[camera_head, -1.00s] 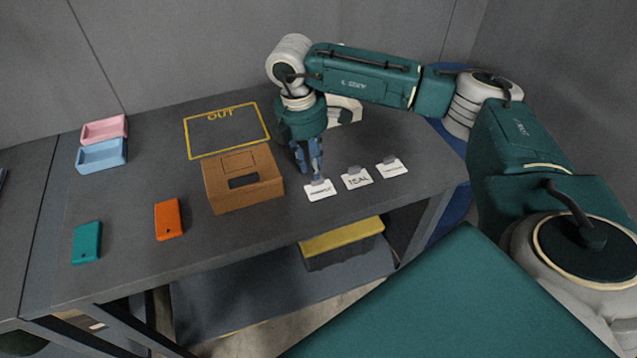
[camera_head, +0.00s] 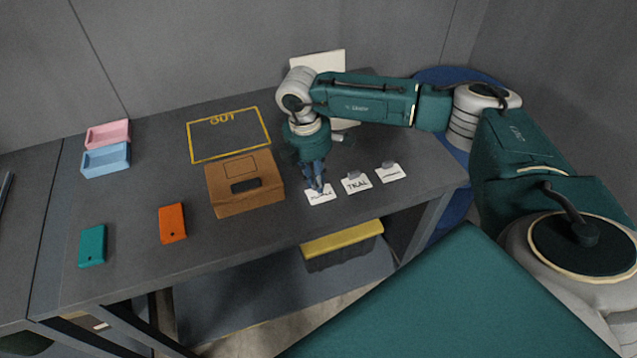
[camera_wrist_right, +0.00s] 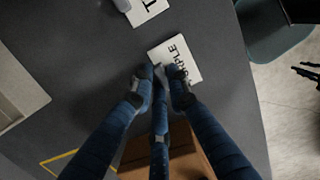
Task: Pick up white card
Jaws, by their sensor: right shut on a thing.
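Three white cards with small grey tabs lie in a row near the table's front right edge. The left white card (camera_head: 320,197) also shows in the right wrist view (camera_wrist_right: 186,62), its printed word partly covered, ending in "MPLE". The middle card (camera_head: 357,185) reads "TRIAL"; the print on the right card (camera_head: 391,174) is too small to read. My right gripper (camera_head: 318,187) points down over the left card; in the right wrist view its fingers (camera_wrist_right: 162,80) are closed together at the card's tab, which they mostly hide. The left gripper is not in view.
A brown box (camera_head: 228,203) with a slot stands just left of my right gripper. Behind it is a yellow "OUT" outline (camera_head: 189,140). Pink (camera_head: 107,133) and blue (camera_head: 106,160) trays, and teal (camera_head: 92,245) and orange (camera_head: 172,223) blocks, are further left.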

